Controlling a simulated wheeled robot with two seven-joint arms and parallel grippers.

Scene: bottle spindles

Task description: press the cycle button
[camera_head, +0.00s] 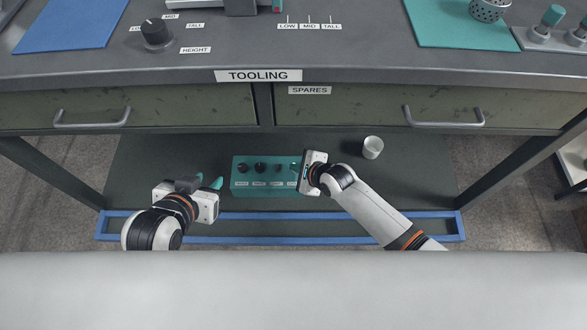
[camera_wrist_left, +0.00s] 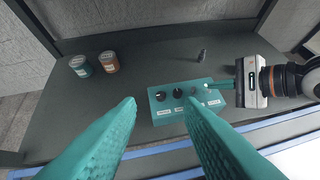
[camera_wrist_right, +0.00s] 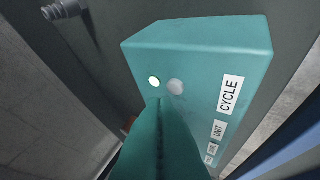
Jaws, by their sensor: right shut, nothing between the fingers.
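A teal control box (camera_head: 264,190) stands on the low shelf under the bench. It carries a row of dark knobs and labels. In the right wrist view its end with the CYCLE label (camera_wrist_right: 230,95) shows a glowing pale round spot (camera_wrist_right: 154,82) and a dull grey-white round one (camera_wrist_right: 176,87); which is the button I cannot tell. My right gripper (camera_wrist_right: 157,103) is shut and empty, its tips close to the two spots; contact cannot be told. My left gripper (camera_wrist_left: 160,106) is open and empty, left of the box in the head view.
A grey cup (camera_head: 373,147) stands on the shelf to the right. Two cans, teal (camera_wrist_left: 80,66) and orange (camera_wrist_left: 109,61), stand at the back left. A blue rail (camera_head: 290,216) runs along the shelf front. Drawers (camera_head: 350,105) overhang the shelf.

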